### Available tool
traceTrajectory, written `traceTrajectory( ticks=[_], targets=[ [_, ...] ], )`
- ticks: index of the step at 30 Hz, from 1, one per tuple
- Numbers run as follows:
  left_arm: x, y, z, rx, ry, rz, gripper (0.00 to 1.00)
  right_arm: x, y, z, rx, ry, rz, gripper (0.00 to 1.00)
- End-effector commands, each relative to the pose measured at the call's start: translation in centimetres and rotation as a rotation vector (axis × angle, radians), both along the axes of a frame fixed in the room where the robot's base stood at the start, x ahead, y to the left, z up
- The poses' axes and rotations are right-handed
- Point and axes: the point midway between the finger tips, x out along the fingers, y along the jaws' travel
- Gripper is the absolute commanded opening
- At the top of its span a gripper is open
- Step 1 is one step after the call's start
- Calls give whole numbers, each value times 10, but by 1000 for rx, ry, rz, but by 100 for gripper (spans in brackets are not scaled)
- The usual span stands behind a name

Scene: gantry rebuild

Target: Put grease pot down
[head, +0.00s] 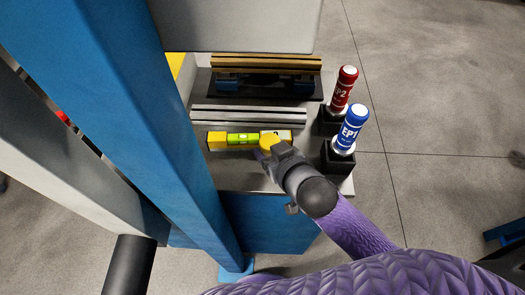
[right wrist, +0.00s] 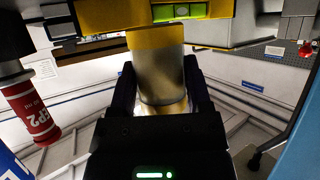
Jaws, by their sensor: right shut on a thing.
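The grease pot has a yellow lid (head: 270,142) and a metallic body that shows between my fingers in the right wrist view (right wrist: 162,80). My right gripper (head: 266,153) is shut on it, with a finger on each side of the body. In the head view the pot is over the grey bench top (head: 235,178), at the right part of the yellow spirit level. I cannot tell whether its base touches the bench. The gripper hides most of its body in the head view. My left gripper is not in view.
The spirit level (head: 218,140) lies before a grey rail (head: 250,115) and a brown-topped block (head: 265,63). A red EP2 tube (head: 343,88) and a blue EP1 tube (head: 351,128) stand in black holders at right. A blue post (head: 140,110) rises at left.

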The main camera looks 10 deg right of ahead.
Motion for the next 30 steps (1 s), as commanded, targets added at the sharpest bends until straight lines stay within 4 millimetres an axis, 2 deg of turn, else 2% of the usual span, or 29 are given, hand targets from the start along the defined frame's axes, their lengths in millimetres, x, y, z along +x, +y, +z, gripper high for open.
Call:
traceTrajectory(
  ticks=[6,17,18,22,30],
  targets=[
    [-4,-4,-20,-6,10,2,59,0,0,-41,1,2,0,0],
    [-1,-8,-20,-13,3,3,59,0,0,-44,2,-1,0,0],
    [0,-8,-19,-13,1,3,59,0,0,-43,2,-1,0,69],
    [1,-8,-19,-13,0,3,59,0,0,-43,2,-1,0,96],
    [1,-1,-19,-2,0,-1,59,0,0,-42,1,-1,2,98]
  ],
)
